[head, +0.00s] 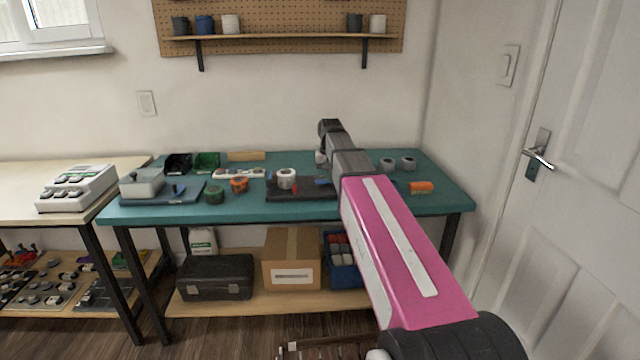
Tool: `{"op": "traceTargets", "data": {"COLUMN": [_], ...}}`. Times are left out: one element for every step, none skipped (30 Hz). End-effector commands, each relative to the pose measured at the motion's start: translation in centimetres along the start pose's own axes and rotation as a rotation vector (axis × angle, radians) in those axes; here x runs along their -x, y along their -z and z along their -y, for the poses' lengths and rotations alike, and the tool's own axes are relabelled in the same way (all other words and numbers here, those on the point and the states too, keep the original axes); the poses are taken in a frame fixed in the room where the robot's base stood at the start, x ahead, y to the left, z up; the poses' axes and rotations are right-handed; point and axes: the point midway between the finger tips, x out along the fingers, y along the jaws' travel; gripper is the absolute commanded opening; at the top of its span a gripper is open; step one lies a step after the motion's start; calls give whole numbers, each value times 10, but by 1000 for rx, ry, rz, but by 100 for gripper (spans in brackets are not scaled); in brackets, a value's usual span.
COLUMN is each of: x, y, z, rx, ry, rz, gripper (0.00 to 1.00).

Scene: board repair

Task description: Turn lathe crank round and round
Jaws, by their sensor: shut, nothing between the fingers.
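A low black base (310,194) on the teal workbench carries a white round part (286,177), with small red and blue parts beside it. It may be the lathe, but I cannot make out a crank. My pink and grey arm reaches over the bench from the lower right and covers the right end of this base. My gripper's fingers are not visible; the arm's far end bends down behind its own grey links. I cannot tell whether it touches anything.
On the teal bench (440,197), a grey box on a blue base (145,184) stands left. Tape rolls (239,184) lie between it and the black base. An orange item (421,187) and grey rolls (408,163) lie right. A door (575,200) is at far right.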

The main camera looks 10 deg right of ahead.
Motion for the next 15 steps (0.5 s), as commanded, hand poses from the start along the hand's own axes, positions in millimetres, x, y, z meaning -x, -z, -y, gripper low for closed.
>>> {"op": "traceTargets", "data": {"x": [2, 4, 6, 8, 11, 15, 17, 20, 23, 26, 28, 32, 34, 37, 40], "y": [0, 0, 0, 0, 0, 0, 0, 0, 0, 1, 1, 1, 1, 0, 1], "z": [0, 0, 0, 0, 0, 0, 0, 0, 0, 0, 0, 0, 0, 0, 0], "rx": [0, 0, 0, 0, 0, 0, 0, 0, 0, 0, 0, 0, 0, 0, 0], "ry": [0, 0, 0, 0, 0, 0, 0, 0, 0, 0, 0, 0, 0, 0, 0], "rz": [0, 0, 0, 0, 0, -1, -1, -1, -2, -1, -1, 0, 0, 0, -1], "gripper": [0, 0, 0, 0, 0, 0, 0, 0, 0, 0, 0, 0, 0, 0, 0]}}
